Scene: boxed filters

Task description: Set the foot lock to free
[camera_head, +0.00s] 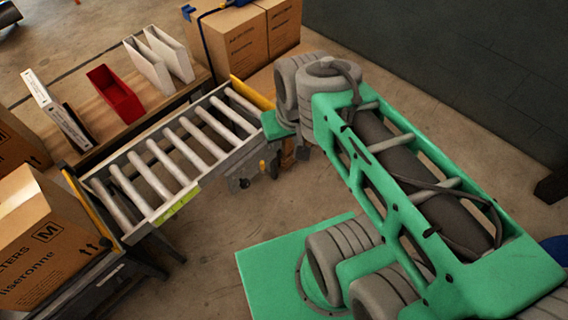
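A roller conveyor (170,150) stands on legs at the left, with bare metal rollers and yellow end plates. Below its right end is a dark caster-like part (240,183), with a small orange piece (262,166) beside it. I cannot tell for sure which part is the foot lock or how it is set. My green and grey arm reaches from the lower right to the conveyor's right end. My gripper (290,155) appears low beside that end, close to the caster-like part. The wrist hides much of it; its fingers and any contact are unclear.
A large filter carton (45,235) sits at the conveyor's left end. More cartons (238,42) stand behind. A dark wall (450,60) is at right.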

